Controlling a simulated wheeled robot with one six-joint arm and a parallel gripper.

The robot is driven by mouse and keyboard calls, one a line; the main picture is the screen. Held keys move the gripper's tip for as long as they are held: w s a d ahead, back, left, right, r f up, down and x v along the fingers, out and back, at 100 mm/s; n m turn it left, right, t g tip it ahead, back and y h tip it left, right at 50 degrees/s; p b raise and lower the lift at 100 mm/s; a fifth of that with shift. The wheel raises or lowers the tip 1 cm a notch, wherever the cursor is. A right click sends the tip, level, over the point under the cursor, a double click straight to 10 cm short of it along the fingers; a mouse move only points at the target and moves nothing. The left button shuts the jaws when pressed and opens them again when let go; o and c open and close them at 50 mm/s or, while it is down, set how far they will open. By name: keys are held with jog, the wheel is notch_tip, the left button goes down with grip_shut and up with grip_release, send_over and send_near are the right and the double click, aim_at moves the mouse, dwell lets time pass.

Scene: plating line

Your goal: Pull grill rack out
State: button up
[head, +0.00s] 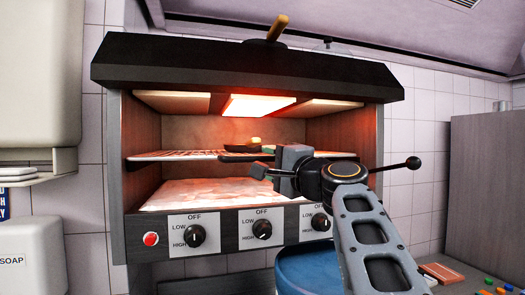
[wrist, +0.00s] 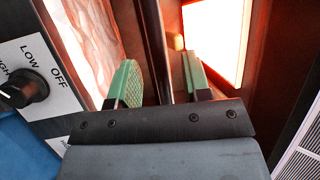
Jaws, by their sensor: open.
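The grill rack (head: 172,155) is a wire shelf inside the open-fronted grill (head: 245,85), level between the glowing top heater and the grill floor. My gripper (head: 261,164) is at the rack's front edge, right of the middle. In the wrist view my gripper (wrist: 160,82) has its two green fingers apart. A dark bar (wrist: 152,40), seemingly the rack's front edge, runs between them with visible gaps on both sides. My gripper hides part of the rack's right front in the head view.
A small dark dish (head: 240,149) with a yellowish piece rests on the rack. Control knobs (head: 262,229) line the grill's front below. A blue drum (head: 308,268) stands under the right side. A soap dispenser (head: 30,258) is at the left.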

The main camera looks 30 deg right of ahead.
jog(key=shift+p+x, duration=0.4)
jog(key=shift+x, duration=1.05)
grip_shut()
